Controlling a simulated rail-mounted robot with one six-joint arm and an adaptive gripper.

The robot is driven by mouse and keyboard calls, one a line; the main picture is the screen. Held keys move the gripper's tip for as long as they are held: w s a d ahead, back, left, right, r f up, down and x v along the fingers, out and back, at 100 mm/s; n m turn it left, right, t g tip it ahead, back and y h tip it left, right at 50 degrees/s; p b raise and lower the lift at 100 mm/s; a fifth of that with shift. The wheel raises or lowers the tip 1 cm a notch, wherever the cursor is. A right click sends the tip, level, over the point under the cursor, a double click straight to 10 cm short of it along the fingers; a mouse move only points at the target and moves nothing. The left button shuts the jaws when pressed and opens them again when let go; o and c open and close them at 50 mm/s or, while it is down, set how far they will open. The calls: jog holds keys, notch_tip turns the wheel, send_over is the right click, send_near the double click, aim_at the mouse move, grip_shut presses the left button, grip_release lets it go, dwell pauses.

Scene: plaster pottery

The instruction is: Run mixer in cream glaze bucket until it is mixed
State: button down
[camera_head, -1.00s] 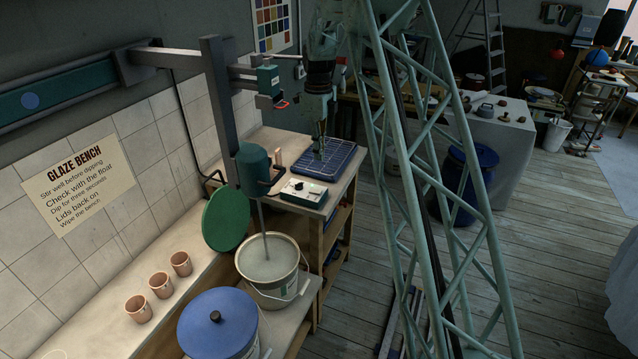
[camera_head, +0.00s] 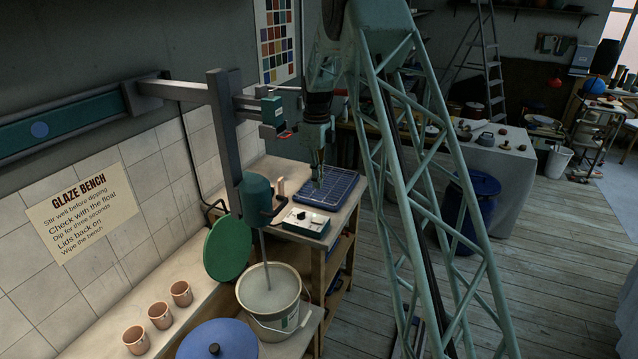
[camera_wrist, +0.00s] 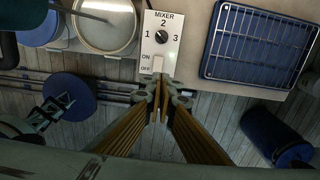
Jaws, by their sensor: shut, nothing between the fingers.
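The mixer's control box (camera_head: 307,222) sits on the bench shelf. In the wrist view its white face (camera_wrist: 149,50) shows a black dial (camera_wrist: 162,36) marked 1, 2, 3 and an ON/OFF switch (camera_wrist: 158,68); I cannot tell their settings. My gripper (camera_head: 318,178) is shut and empty near the box and rack. In the wrist view its tips (camera_wrist: 161,84) are just below the switch; contact is unclear. The mixer motor (camera_head: 257,197) hangs on a bracket, its shaft in the bucket (camera_head: 278,318) of cream glaze (camera_head: 252,293). The bucket also shows in the wrist view (camera_wrist: 136,28).
A blue rack (camera_head: 345,183) lies right of the box. A green lid (camera_head: 225,250) leans left of the bucket. A blue-lidded bucket (camera_head: 215,340) stands in front. Several pink cups (camera_head: 160,315) line the bench. A blue barrel (camera_head: 470,212) stands on the floor.

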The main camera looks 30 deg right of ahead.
jog(key=shift+r, duration=0.15)
dwell(0.3)
notch_tip(320, 180, up, 14)
jog(key=w+a+p, duration=0.1)
jog(key=shift+w+f, duration=0.25)
dwell(0.5)
jog(key=shift+a, duration=0.1)
dwell(0.4)
